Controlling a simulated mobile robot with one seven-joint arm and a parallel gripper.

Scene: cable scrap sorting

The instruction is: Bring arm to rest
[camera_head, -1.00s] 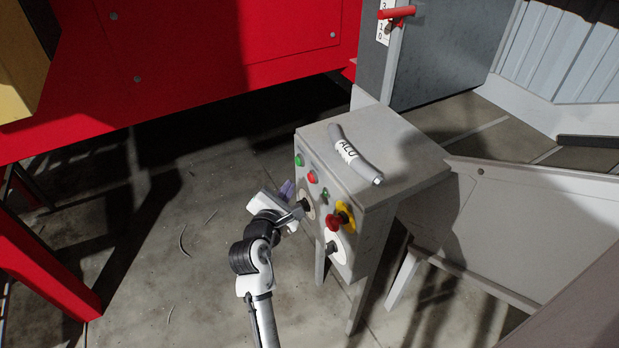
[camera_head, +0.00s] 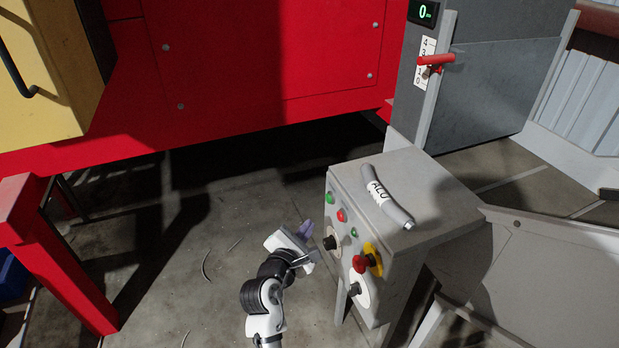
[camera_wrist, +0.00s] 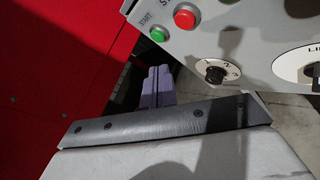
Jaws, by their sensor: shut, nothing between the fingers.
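My gripper (camera_head: 306,229) is in front of the left part of the control box's button panel, with its purple fingers pointing up. In the wrist view the purple fingertips (camera_wrist: 158,85) are together with nothing between them. The control box (camera_head: 432,186) stands on legs to the right of my gripper. Its panel carries green and red buttons, black knobs and a red emergency knob on yellow (camera_head: 367,261). In the wrist view a START button (camera_wrist: 159,34) and a black dial (camera_wrist: 215,75) show close by. I cannot tell if the gripper touches the panel.
A grey cable piece marked ALU (camera_head: 384,196) lies on the box top. Behind stands a red machine (camera_head: 240,70), and a grey cabinet with a red lever (camera_head: 436,60) is at the back. A grey chute (camera_head: 540,265) is at right. Open floor (camera_head: 180,290) lies left of my arm.

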